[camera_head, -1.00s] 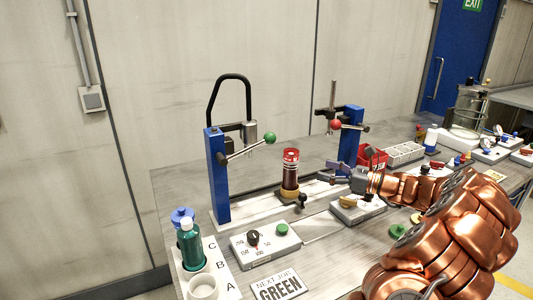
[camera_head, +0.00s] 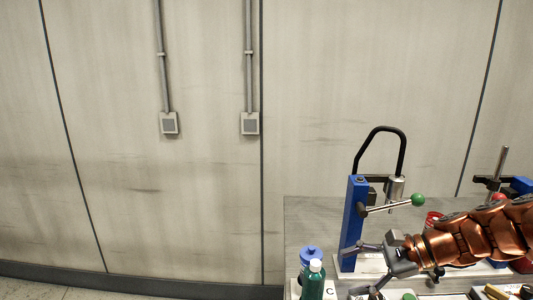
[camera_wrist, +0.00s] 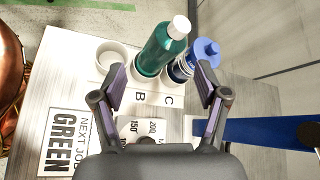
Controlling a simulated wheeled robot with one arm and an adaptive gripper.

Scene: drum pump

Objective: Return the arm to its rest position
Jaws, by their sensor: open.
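My gripper (camera_head: 346,270) is at the end of my copper arm, which reaches in from the right of the head view. Its fingers are spread, with nothing between them. It is in front of the foot of the blue post (camera_head: 354,215) at the bench's left end. In the wrist view my gripper (camera_wrist: 162,70) is open above the bench, its fingers pointing toward a green bottle (camera_wrist: 158,52) with a white cap and a blue-capped bottle (camera_wrist: 183,68). Whether the fingers clear the post by much I cannot tell.
A white cup (camera_wrist: 110,58) stands beside the bottles on a lettered holder. The NEXT JOB GREEN sign (camera_wrist: 68,143) lies near a dial box (camera_wrist: 140,130). A lever with a green knob (camera_head: 418,200) sticks out from the post.

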